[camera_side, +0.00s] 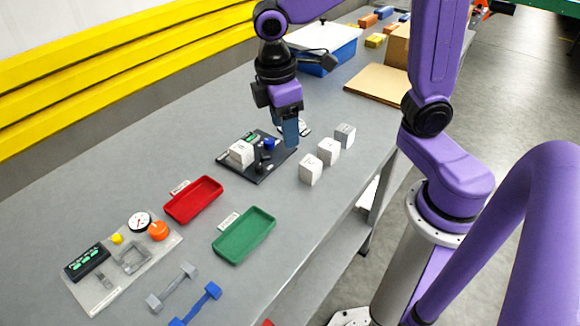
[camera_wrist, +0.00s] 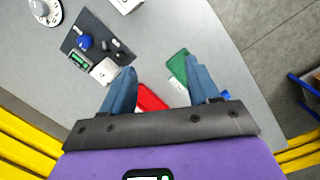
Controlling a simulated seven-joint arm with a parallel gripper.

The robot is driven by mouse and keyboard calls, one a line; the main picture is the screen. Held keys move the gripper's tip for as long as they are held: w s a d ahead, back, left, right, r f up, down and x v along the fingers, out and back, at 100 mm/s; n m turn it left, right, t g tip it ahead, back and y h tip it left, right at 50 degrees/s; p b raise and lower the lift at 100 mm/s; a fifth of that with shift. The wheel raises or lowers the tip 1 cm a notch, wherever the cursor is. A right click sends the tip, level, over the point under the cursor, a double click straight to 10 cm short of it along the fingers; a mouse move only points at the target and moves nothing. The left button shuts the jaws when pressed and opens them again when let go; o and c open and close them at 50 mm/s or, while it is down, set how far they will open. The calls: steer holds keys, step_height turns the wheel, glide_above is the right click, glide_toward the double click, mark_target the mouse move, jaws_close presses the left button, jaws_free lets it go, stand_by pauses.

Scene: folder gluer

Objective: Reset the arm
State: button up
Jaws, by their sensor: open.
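My gripper (camera_side: 291,132) is above the grey table, over the right edge of a black board (camera_side: 262,172) in the side view. In the wrist view my gripper (camera_wrist: 160,82) shows two blue fingers spread apart, with nothing between them but the table and parts of the trays below.
Three white cubes (camera_side: 328,151) stand right of the board. A red tray (camera_side: 193,200) and a green tray (camera_side: 244,236) lie nearer the camera. A light panel with a dial (camera_side: 139,222) and two dumbbell shapes (camera_side: 172,287) are at front left. A blue-and-white bin (camera_side: 322,48) stands behind.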

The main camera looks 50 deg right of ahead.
steer(key=s+d+f+n+y, duration=0.1)
steer(key=s+d, duration=0.3)
steer(key=s, duration=1.2)
steer(key=shift+d+f+y, duration=0.2)
steer(key=shift+f+y, duration=0.2)
steer(key=shift+f, duration=0.3)
steer(key=shift+w, duration=0.1)
